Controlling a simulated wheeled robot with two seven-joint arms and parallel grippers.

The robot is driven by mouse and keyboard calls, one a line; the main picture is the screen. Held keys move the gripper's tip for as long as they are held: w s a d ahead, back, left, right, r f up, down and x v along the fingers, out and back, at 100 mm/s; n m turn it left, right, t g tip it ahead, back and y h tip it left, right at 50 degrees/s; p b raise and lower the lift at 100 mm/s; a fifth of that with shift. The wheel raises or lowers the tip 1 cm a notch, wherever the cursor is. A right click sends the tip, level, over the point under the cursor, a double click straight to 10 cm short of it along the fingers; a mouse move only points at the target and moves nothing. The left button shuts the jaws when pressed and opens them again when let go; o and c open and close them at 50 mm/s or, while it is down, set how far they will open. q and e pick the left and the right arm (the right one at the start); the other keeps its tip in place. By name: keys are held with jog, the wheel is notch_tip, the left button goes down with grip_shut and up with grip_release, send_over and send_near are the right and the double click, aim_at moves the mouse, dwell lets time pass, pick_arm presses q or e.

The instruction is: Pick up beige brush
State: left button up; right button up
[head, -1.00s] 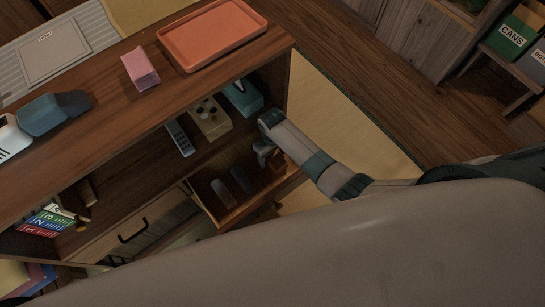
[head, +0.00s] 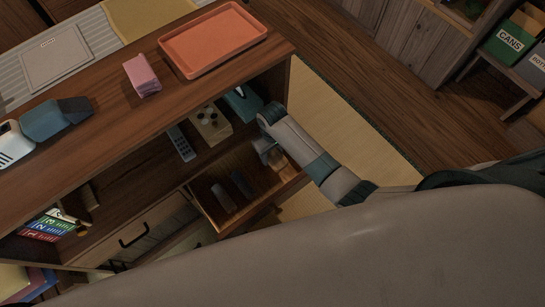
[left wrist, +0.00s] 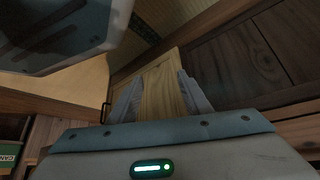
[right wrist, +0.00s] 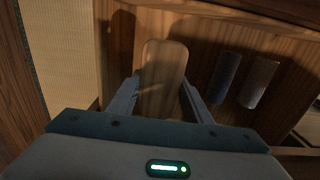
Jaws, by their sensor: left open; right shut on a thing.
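The beige brush (right wrist: 165,75) has a rounded, wood-coloured body and is between the fingers of my right gripper (right wrist: 160,102) in the right wrist view. The gripper is shut on it, over the open drawer (right wrist: 205,30). Whether the brush touches the drawer floor is unclear. In the head view my right gripper (head: 267,151) is at the drawer's right end, with the brush (head: 277,159) small and partly hidden. My left gripper (left wrist: 162,98) is open and empty in the left wrist view, with a wooden panel behind it. I cannot make it out in the head view.
Two dark grey items (head: 222,196) (head: 243,184) lie in the drawer, left of the brush. The shelf above holds a remote (head: 181,143), a game controller-like box (head: 211,124) and a teal box (head: 242,102). An orange tray (head: 213,40) sits on top. Tatami lies right.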

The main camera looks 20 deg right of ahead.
jog(key=shift+r, duration=2.1)
jog(key=o, duration=0.5)
jog(key=c, duration=0.3)
jog(key=shift+w+d+r, duration=0.15)
jog(key=shift+w+r, duration=0.15)
jog(key=shift+r, duration=0.2)
jog(key=shift+c, duration=0.2)
notch_tip(320, 180, up, 6)
jog(key=w+d+m, duration=0.1)
jog(key=w, duration=0.1)
notch_tip(320, 180, up, 11)
jog(key=m, duration=0.2)
send_over(273, 152)
jog(key=s+d, duration=0.3)
jog(key=s+d+r+m, duration=0.1)
jog(key=s+d+r, duration=0.1)
jog(key=s+r, duration=0.2)
jog(key=shift+s+d+r, duration=0.2)
jog(key=shift+s+d, duration=0.05)
jog(key=shift+s, duration=0.85)
